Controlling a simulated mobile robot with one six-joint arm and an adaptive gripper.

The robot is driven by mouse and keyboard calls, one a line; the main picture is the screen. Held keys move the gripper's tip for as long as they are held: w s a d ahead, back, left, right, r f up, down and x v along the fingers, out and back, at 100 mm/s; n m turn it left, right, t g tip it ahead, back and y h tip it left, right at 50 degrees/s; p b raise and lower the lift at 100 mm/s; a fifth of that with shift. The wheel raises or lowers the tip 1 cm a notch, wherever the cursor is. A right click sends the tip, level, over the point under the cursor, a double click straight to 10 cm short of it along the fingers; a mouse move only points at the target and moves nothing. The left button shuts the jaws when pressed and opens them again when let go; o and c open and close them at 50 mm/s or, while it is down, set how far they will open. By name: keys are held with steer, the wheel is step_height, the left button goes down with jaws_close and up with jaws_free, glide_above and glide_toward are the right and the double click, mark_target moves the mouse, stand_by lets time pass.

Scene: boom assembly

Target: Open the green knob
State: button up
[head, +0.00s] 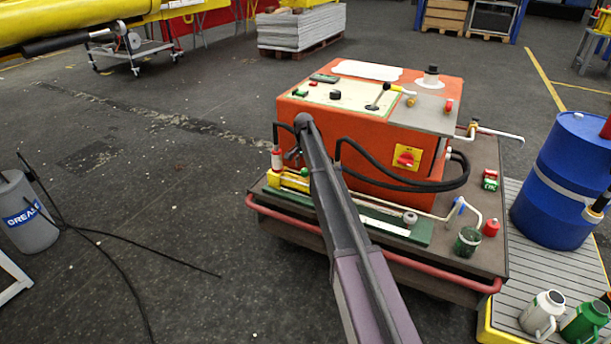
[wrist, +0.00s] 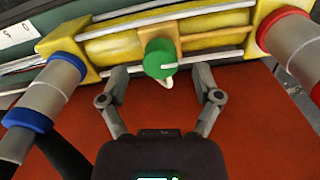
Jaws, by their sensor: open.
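The green knob (wrist: 160,60) sits on a yellow valve block (wrist: 105,47) in the upper middle of the wrist view. A small pale lever shows just below the knob. My gripper (wrist: 160,73) is open, with one finger to the left and one to the right of the knob. Both fingertips look apart from it, and nothing is held. In the head view the yellow block (head: 287,181) lies along the front left of the orange machine (head: 360,135), beside my arm. My gripper is largely hidden there behind the arm.
Grey cylinders with a blue collar (wrist: 27,118) and a red collar (wrist: 283,22) flank the block. Black hoses (head: 410,182) loop along the machine's front. A red rail (head: 400,264) edges the cart.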

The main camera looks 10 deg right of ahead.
steer(key=shift+f+b, duration=0.65)
steer(key=shift+f, duration=0.25)
jaws_close()
